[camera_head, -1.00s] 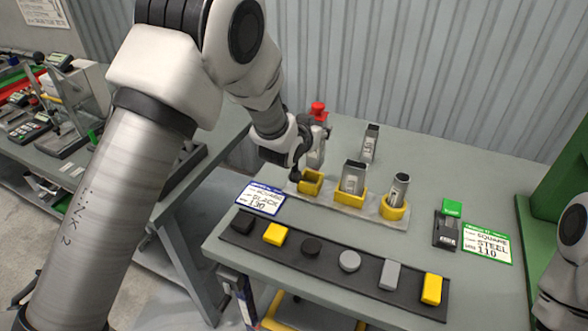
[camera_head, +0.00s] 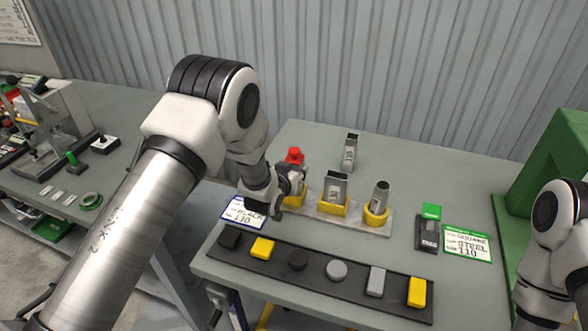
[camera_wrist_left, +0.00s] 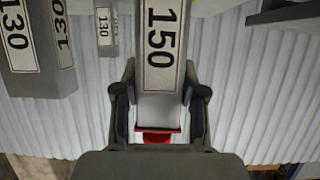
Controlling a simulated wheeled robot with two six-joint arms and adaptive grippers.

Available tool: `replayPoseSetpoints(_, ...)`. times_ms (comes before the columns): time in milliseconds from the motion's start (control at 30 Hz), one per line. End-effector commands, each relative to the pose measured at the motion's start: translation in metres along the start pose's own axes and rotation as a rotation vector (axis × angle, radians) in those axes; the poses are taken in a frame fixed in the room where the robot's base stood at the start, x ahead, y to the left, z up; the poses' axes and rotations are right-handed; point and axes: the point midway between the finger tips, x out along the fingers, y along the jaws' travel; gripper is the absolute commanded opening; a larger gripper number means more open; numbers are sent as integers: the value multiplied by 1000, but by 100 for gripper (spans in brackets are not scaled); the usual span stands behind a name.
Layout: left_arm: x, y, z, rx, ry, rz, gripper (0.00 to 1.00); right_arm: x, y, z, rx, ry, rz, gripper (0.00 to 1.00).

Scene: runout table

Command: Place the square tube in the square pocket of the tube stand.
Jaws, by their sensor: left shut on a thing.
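My left gripper (camera_head: 290,186) is shut on a grey tube labelled 150, which shows upright between the fingers in the left wrist view (camera_wrist_left: 160,45). In the head view the gripper hides most of this tube. The gripper is at the left end of the tube stand (camera_head: 362,226), over the left yellow pocket (camera_head: 299,199). Whether the tube's lower end is inside that pocket is hidden. A rectangular tube (camera_head: 335,187) stands in the middle yellow pocket and a round tube (camera_head: 380,195) in the right yellow ring. My right gripper is out of view.
Another grey tube (camera_head: 350,152) stands behind the stand. A dark strip (camera_head: 317,271) with several blocks lies in front. A green-and-black item (camera_head: 429,228) and a label card (camera_head: 467,243) are at right.

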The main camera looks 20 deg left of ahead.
Motion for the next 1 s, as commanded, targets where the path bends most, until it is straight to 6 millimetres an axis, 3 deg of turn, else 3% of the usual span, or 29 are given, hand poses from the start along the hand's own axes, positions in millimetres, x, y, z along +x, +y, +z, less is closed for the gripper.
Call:
replayPoseSetpoints(67,2,0,4,0,1,0,0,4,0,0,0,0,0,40)
replayPoseSetpoints(100,1,0,3,0,0,0,52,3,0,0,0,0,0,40)
replayPoseSetpoints(133,1,0,3,0,0,0,62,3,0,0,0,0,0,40)
replayPoseSetpoints(167,1,0,3,0,0,0,66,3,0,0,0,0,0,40)
replayPoseSetpoints(567,-4,0,-1,0,-1,0,66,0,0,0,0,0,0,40)
replayPoseSetpoints(1000,-105,0,0,1,1,0,66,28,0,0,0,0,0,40)
